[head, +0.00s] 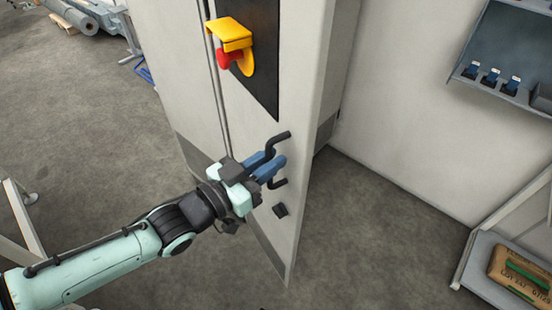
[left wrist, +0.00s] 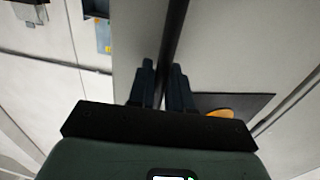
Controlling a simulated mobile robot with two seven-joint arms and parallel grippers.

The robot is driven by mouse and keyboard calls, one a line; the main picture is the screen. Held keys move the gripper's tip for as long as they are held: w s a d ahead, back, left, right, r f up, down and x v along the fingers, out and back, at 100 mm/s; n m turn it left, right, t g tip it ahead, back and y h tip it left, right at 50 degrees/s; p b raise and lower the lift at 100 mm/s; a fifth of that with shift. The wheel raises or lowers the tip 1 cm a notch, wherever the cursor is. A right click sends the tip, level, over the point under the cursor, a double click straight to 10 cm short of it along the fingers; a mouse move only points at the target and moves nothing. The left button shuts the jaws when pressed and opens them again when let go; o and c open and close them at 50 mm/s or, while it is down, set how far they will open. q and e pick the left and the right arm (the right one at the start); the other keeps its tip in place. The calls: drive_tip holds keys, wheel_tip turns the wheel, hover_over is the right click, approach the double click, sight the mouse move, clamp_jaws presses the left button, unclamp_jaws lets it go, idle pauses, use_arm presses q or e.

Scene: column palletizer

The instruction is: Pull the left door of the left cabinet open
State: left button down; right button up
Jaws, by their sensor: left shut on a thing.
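A pale cabinet door (head: 262,125) stands upright in the middle of the head view, with a black bar handle (head: 281,138) near its right edge. My left gripper (head: 272,165) is shut on the handle, its blue fingers on either side of the bar. Part of the bar shows above the fingers and part below. In the left wrist view the dark handle (left wrist: 175,40) runs between the two fingertips (left wrist: 163,75). From these views I cannot tell how far the door stands open. My right gripper is not in view.
A red button (head: 229,59) under a yellow guard (head: 230,35) sticks out of the dark panel (head: 262,75) above the handle. A small dark lock (head: 281,210) is below it. A shelf with a sack (head: 522,272) stands at right. Bare floor lies between.

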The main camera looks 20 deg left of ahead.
use_arm(q)
drive_tip(key=shift+s+a, duration=0.1)
drive_tip(key=shift+a, duration=0.05)
drive_tip(key=c, duration=1.2)
unclamp_jaws()
drive_tip(key=shift+v, duration=6.65)
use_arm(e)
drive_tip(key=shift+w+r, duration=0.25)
